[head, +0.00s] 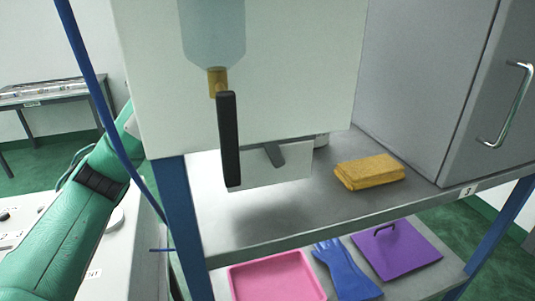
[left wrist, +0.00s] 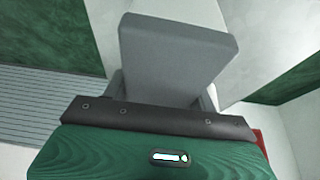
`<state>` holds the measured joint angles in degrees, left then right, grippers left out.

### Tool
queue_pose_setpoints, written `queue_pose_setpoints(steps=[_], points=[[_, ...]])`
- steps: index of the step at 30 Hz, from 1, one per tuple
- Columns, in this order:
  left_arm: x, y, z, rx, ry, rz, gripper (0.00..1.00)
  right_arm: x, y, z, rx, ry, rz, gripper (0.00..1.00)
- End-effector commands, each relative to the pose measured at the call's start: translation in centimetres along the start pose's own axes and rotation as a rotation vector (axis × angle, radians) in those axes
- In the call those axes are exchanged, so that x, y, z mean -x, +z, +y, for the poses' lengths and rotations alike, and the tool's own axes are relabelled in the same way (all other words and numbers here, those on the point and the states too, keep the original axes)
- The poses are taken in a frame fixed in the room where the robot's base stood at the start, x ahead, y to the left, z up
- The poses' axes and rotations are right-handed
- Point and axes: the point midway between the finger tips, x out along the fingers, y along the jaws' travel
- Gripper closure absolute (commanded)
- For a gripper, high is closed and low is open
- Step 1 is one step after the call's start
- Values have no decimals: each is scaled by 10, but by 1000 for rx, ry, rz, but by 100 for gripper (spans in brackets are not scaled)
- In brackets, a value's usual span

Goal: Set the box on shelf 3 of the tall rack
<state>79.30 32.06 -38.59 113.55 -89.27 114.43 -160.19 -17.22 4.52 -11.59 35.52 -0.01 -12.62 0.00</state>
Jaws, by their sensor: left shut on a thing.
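A pale box (head: 290,178) hangs just above shelf 3 (head: 345,207), left of its middle, casting a dark patch on the metal. The label 3 is on the shelf's front edge at the right. My left arm comes in from the left and passes behind a large white panel. Of my left gripper (head: 275,154), only a grey finger shows against the box, and it is shut on it. In the left wrist view the grey gripper (left wrist: 178,55) fills the middle and hides most of what it holds. My right gripper is not in view.
The white panel (head: 300,75), with a bluish bottle (head: 213,35) and a black lever (head: 229,140), blocks the upper middle. A yellow folded cloth (head: 370,172) lies on shelf 3, right of the box. Below are a pink tray (head: 278,278), blue glove and purple board.

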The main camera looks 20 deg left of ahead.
Motion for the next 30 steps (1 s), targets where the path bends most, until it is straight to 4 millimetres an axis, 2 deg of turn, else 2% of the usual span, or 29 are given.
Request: queue_pose_setpoints(steps=[3,9,21,22,24,25,30], points=[[-13,6,0,2,3,-2,76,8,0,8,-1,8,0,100],[-28,12,0,1,1,0,76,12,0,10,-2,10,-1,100],[-33,14,0,1,0,1,76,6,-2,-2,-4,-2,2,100],[-33,14,0,1,0,0,38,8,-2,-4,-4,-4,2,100],[-32,14,0,1,0,0,24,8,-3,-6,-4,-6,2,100],[-32,14,0,1,0,0,20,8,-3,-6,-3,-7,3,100],[-32,13,0,1,0,0,20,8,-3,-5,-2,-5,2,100]])
